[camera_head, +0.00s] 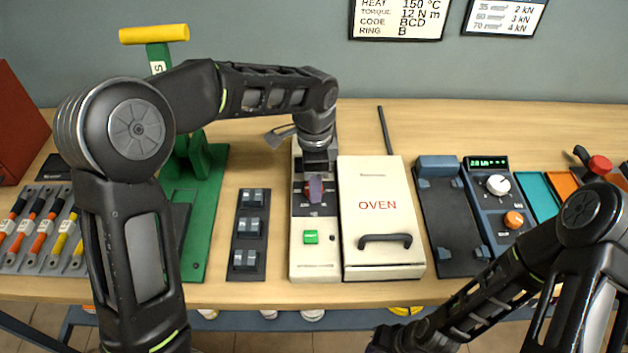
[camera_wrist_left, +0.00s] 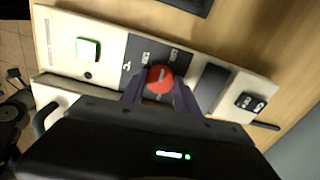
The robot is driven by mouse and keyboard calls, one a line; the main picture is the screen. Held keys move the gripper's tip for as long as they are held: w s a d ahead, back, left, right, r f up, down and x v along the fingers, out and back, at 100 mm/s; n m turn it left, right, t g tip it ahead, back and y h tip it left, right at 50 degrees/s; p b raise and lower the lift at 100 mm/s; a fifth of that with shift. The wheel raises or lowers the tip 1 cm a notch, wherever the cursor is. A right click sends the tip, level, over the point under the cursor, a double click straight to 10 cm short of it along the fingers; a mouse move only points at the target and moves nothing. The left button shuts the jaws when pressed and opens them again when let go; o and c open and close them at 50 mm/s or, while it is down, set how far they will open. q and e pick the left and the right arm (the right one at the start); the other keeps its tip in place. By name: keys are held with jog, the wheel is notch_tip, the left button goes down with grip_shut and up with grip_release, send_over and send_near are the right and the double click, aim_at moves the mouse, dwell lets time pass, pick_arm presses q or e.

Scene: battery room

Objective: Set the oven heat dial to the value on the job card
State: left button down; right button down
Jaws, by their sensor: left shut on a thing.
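The red oven heat dial (camera_head: 308,191) is on the dark plate of the cream control panel (camera_head: 314,265), left of the oven door (camera_head: 376,225). My left gripper (camera_head: 316,190) reaches down over it and is shut on the dial. In the left wrist view the red dial (camera_wrist_left: 160,79) sits between the purple fingertips (camera_wrist_left: 160,90). The scale marks around it are too small to read. The job card (camera_head: 400,18) on the wall reads heat 150 °C. My right gripper (camera_head: 378,344) is at the bottom edge, mostly cut off.
A green button (camera_head: 310,237) is below the dial. A black switch block (camera_head: 249,233) and a green press (camera_head: 205,225) stand to the left. A dark cradle (camera_head: 446,225) and a blue unit (camera_head: 495,205) with knobs stand right of the oven. The bench behind the oven is mostly clear.

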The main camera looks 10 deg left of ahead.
pick_arm(q)
jog(key=shift+m, duration=2)
jog(key=c, duration=0.9)
grip_release()
notch_tip(320, 180, up, 8)
jog(key=shift+f, duration=0.1)
